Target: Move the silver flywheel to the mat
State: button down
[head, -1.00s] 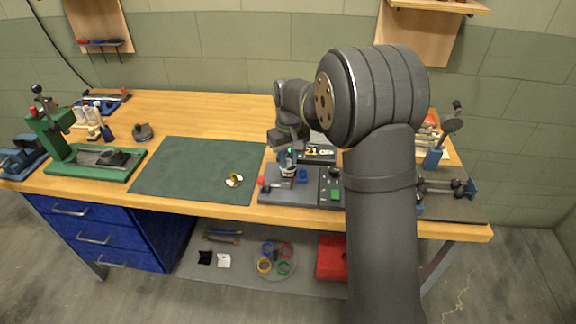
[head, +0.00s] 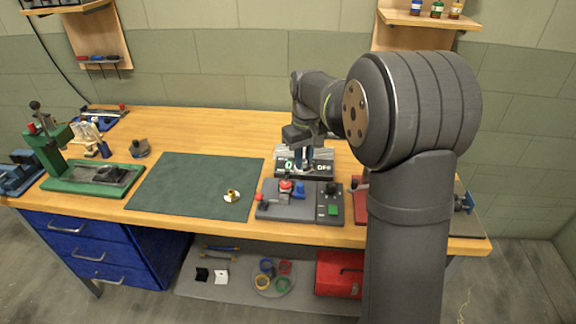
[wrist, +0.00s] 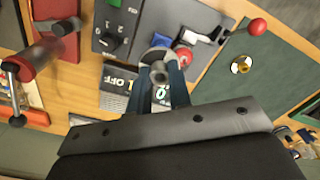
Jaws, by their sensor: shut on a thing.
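The silver flywheel (wrist: 157,57) is a small grey round piece with a dark hub, seen between my fingertips in the wrist view. My gripper (wrist: 160,76) is shut on it. In the head view my gripper (head: 309,158) is over the back of the test stand, in front of its display, and the flywheel is too small to make out there. The dark green mat (head: 175,190) lies flat on the bench to the left of the stand. A brass piece with a pale disc (head: 232,195) stands on the mat's front right part.
The test stand (head: 325,207) has a red knob (head: 286,186), a dial, a green button and a display (head: 318,168) reading OFF. A green press (head: 90,178) stands left of the mat. Most of the mat is clear.

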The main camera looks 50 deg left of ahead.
jog(key=w+d+r, duration=0.4)
jog(key=d, duration=0.2)
send_over(238, 179)
jog(key=f, duration=1.3)
jog(key=shift+w+d+f, duration=0.2)
jog(key=shift+d+f, duration=0.05)
jog(key=shift+s+a+f, duration=0.2)
jog(key=shift+f, duration=1.95)
jog(key=shift+f, duration=0.1)
jog(key=c, duration=1.8)
grip_release()
jog(key=o, duration=0.5)
